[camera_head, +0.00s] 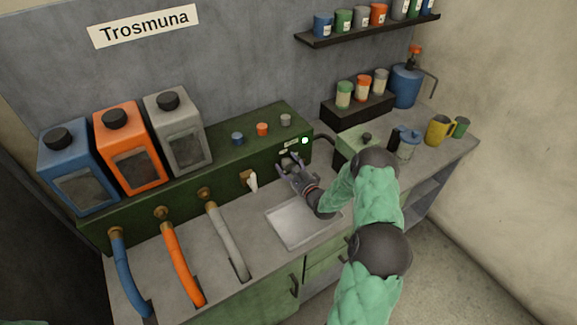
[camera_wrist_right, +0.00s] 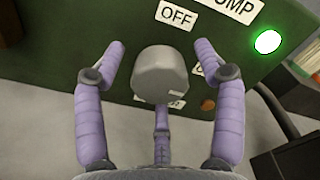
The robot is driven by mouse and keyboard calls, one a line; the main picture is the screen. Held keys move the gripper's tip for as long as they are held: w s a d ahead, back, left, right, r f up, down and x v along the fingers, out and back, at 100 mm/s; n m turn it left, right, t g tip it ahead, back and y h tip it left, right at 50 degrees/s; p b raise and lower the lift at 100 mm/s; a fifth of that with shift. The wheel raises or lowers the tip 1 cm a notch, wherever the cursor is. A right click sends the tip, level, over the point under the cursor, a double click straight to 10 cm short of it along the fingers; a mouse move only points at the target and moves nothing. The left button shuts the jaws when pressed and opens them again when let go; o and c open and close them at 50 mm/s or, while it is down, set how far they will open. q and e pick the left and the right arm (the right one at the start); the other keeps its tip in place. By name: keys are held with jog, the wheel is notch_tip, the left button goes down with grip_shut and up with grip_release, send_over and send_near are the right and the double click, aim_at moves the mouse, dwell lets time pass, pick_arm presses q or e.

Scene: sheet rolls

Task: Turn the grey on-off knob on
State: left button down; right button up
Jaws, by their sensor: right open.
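The grey knob (camera_wrist_right: 160,76) is on the front of the green panel (camera_wrist_right: 60,45), in the middle of the right wrist view. A label reading OFF (camera_wrist_right: 176,15) is above it, and another label (camera_wrist_right: 176,103) is mostly hidden behind it. In the head view, my right gripper (camera_head: 291,164) is at the panel front and largely covers the knob. My right gripper (camera_wrist_right: 160,62) is open, with purple fingers on both sides of the knob and one below it. Gaps show between the side fingers and the knob. My left gripper is out of view.
A green light (camera_wrist_right: 267,42) glows right of the knob. A white lever (camera_head: 252,181) is left of my right gripper. Blue, orange and grey tanks (camera_head: 178,132) stand at the left. A green box (camera_head: 361,143) is to the right.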

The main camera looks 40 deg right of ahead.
jog(key=s, duration=0.4)
jog(key=s+a, duration=0.1)
jog(key=s, duration=0.6)
jog(key=shift+s+a, duration=0.15)
jog(key=shift+s, duration=0.25)
